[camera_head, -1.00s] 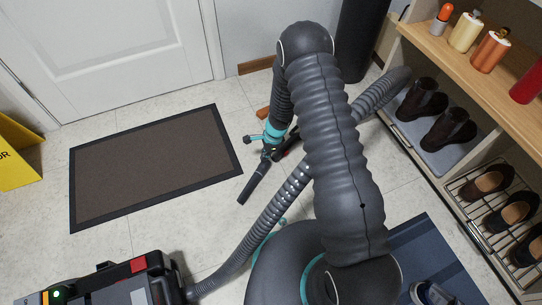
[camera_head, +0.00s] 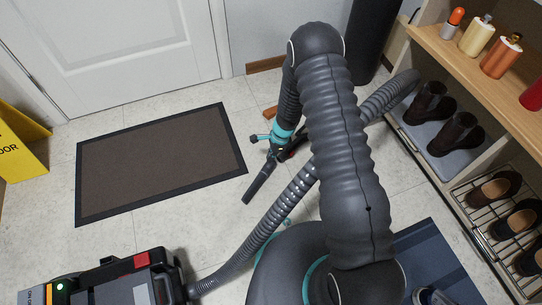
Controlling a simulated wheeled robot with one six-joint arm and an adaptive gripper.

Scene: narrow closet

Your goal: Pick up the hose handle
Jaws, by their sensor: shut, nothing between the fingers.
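The hose handle (camera_head: 260,183) shows as a dark, narrow tube end slanting down-left over the pale floor, between the door mat and the ribbed grey hose. My gripper (camera_head: 276,152) hangs below the teal wrist ring, right at the upper end of the dark tube. It looks shut with nothing held. Its fingertips blend with the dark handle parts, so I cannot tell whether they touch. My arm hides part of the hose.
The ribbed hose (camera_head: 263,222) runs from the vacuum body (camera_head: 120,284) at lower left, behind my arm, up toward the shelf unit (camera_head: 447,195) with boots and shoes. A brown door mat (camera_head: 165,160) lies left. A yellow sign (camera_head: 22,148) stands at the left edge.

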